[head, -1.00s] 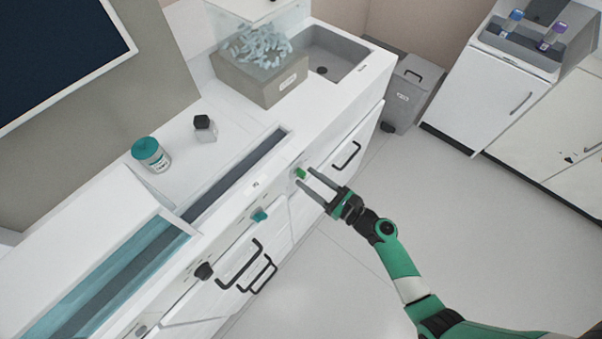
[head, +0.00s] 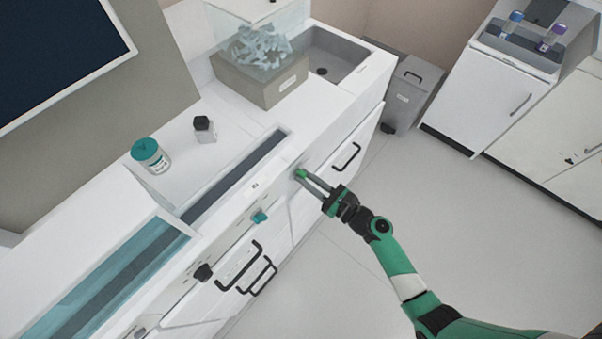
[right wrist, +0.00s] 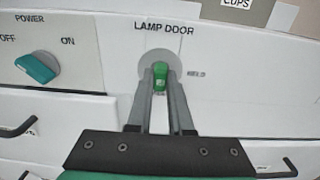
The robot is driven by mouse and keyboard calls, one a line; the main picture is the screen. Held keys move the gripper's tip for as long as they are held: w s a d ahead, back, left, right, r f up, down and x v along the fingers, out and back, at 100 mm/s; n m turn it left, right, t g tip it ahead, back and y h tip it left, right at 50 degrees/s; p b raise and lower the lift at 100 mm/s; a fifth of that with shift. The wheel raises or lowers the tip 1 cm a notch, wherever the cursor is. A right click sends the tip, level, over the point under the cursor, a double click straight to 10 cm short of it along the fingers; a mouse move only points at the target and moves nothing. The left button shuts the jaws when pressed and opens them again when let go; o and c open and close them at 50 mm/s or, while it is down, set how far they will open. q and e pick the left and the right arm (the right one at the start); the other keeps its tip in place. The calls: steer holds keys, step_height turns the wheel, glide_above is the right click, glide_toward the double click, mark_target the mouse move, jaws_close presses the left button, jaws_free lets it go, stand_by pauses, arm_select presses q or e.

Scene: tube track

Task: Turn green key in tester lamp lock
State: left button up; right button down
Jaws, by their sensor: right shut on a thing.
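The green key (right wrist: 161,76) sits in the round grey lock (right wrist: 148,66) under the words LAMP DOOR in the right wrist view. In the head view the green key (head: 301,174) shows on the front panel of the white bench. My right gripper (head: 307,179) is shut on the key, one finger on each side of it. In the right wrist view the gripper's fingertips (right wrist: 161,82) flank the key and partly hide the lock's lower part. My left gripper is not in view.
A teal power knob (right wrist: 37,68) is left of the lock, between OFF and ON. Black drawer handles (head: 347,156) stick out below the panel. A box of pale blue pieces (head: 258,80) and a sink (head: 328,58) are on the bench.

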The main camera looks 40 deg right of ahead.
steer(key=shift+f+n+b, duration=0.15)
steer(key=shift+n+b, duration=0.3)
steer(key=shift+n, duration=1.15)
steer(key=shift+b, duration=0.3)
steer(key=shift+n+b, duration=0.5)
steer(key=shift+n, duration=1.1)
